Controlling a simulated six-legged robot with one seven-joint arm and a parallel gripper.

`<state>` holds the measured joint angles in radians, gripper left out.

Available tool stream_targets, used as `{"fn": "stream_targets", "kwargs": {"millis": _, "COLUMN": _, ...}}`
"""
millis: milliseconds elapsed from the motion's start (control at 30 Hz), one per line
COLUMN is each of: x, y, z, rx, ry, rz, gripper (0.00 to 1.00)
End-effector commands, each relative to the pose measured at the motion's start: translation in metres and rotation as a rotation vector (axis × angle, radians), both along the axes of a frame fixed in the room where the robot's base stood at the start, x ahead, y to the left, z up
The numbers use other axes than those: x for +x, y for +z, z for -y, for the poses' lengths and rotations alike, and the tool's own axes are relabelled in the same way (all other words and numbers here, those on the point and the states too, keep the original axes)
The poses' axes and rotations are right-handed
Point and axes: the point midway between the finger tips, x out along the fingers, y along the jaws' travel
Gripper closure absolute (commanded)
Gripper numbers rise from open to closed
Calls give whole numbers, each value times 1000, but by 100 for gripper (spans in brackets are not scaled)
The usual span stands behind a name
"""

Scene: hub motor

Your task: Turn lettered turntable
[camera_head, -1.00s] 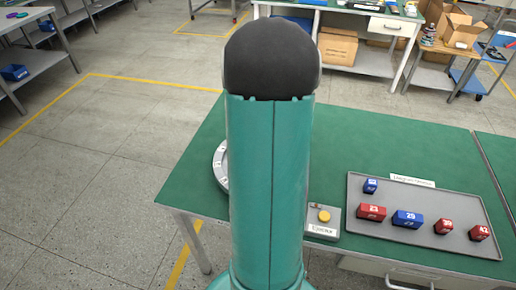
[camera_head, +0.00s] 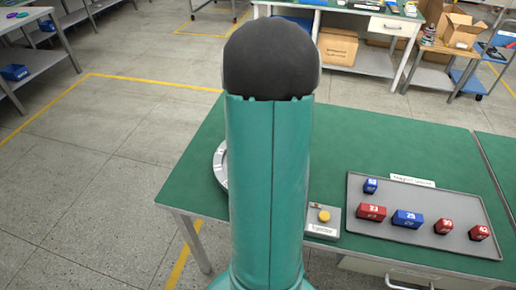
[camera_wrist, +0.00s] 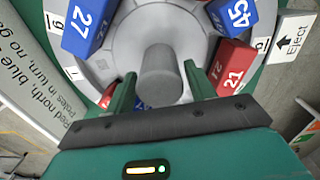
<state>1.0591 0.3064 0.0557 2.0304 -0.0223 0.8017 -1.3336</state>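The round grey turntable (camera_wrist: 107,55) fills the middle of the wrist view, with small lettered white tags on its rim. A grey cylindrical post (camera_wrist: 160,72) stands at its centre. A blue block marked 27 (camera_wrist: 85,25), a blue block marked 45 (camera_wrist: 232,15) and a red block marked 21 (camera_wrist: 228,68) sit around the post. Another blue block shows partly beyond my palm. My gripper (camera_wrist: 160,70) is open, with one green finger at each side of the post; contact cannot be told. In the head view my arm hides most of the turntable (camera_head: 219,168).
A grey tray (camera_head: 465,210) with several red and blue blocks lies right on the green table (camera_head: 370,145). A box with a yellow button (camera_head: 323,215) stands beside my arm. An "Eject" arrow label (camera_wrist: 292,42) and a printed sign (camera_wrist: 45,85) flank the turntable.

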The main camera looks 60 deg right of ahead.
Motion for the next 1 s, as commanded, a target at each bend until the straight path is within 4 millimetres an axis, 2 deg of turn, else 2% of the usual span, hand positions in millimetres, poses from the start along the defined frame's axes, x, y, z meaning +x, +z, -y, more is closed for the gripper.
{"fn": "stream_targets", "kwargs": {"millis": 300, "x": -1, "y": -1, "z": 0, "rx": 2, "ry": -1, "rz": -2, "gripper": 37}}
{"fn": "stream_targets", "kwargs": {"millis": 467, "x": 0, "y": 10, "z": 0, "rx": -1, "ry": -1, "rz": -1, "gripper": 37}}
{"fn": "stream_targets", "kwargs": {"millis": 1000, "x": 0, "y": 118, "z": 0, "rx": -1, "ry": 0, "rz": -1, "gripper": 37}}
